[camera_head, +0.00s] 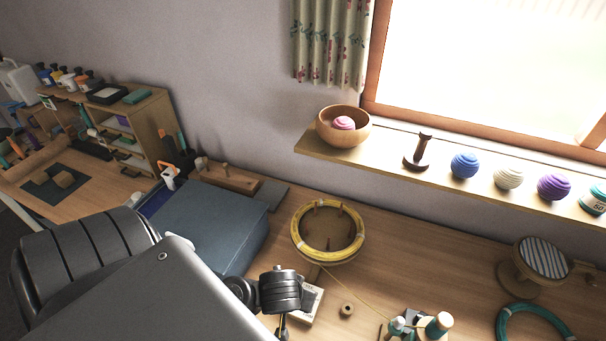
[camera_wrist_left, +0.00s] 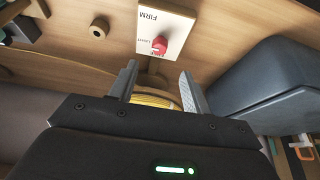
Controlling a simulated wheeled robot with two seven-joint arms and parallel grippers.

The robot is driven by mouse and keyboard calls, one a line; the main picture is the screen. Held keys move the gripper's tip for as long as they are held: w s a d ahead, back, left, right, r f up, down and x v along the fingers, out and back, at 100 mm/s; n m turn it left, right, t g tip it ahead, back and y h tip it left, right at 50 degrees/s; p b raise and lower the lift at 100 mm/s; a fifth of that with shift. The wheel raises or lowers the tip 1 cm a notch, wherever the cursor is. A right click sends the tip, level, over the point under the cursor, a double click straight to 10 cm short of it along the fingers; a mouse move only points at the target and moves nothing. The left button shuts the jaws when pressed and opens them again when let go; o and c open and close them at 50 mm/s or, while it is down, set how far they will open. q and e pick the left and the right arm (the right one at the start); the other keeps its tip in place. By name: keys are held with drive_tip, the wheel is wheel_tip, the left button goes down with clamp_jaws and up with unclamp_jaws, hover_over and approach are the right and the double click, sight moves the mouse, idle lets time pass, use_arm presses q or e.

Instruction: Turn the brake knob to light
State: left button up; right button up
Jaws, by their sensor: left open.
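The brake knob (camera_wrist_left: 160,44) is small and red, on a white plate (camera_wrist_left: 178,24) that reads upside down in the left wrist view, with FIRM and LIGHT printed along one side. More lettering beside the knob is partly hidden. I cannot tell which mark the knob points to. The white plate (camera_head: 311,304) also shows in the head view, partly behind my left gripper (camera_head: 282,326). In the left wrist view my left gripper (camera_wrist_left: 160,82) is open and empty, its fingers just short of the plate with the knob ahead between them. My right gripper is out of view.
A yellow coil (camera_head: 327,258) on a round stand is behind the plate. A blue-grey box (camera_head: 215,225) stands to its left. A shelf (camera_head: 470,190) holds yarn balls.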

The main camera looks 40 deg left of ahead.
use_arm(q)
drive_tip(key=b+x, duration=0.2)
drive_tip(key=x, duration=0.2)
drive_tip(key=shift+f, duration=0.25)
drive_tip(key=b+x, duration=0.3)
drive_tip(key=x, duration=0.1)
drive_tip(key=shift+r, duration=0.1)
drive_tip(key=shift+w+f+b, duration=0.25)
drive_tip(key=shift+f+b, duration=0.2)
drive_tip(key=shift+b, duration=0.1)
drive_tip(key=shift+w, duration=0.1)
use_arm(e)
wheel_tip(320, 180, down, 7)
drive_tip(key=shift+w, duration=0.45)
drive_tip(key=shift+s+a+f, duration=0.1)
use_arm(q)
drive_tip(key=c, duration=1)
